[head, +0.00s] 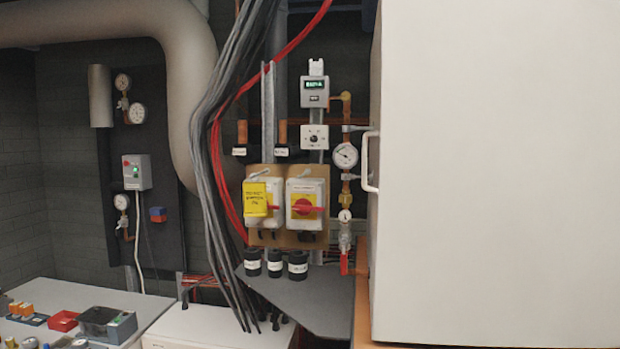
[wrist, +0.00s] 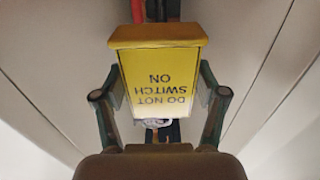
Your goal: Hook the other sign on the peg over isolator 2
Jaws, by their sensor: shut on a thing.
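In the wrist view my gripper (wrist: 160,90) is shut on a yellow sign (wrist: 157,72). The sign's black lettering "DO NOT SWITCH ON" appears upside down there, and its thicker yellow edge is at the top. In the head view another yellow sign (head: 257,199) hangs over the front of the left isolator (head: 276,190). Isolator 2, the right isolator (head: 306,188), has a red handle on a yellow plate and no sign on it. A small hook-like peg (head: 303,173) shows at its top. My gripper does not show in the head view.
A large white cabinet door with a handle (head: 371,162) fills the right side. Grey and red cables (head: 222,120) hang left of the isolators. A gauge (head: 345,155) and red-handled valve (head: 344,262) stand right of them. Black capped posts (head: 275,263) and a grey shelf (head: 320,300) lie below.

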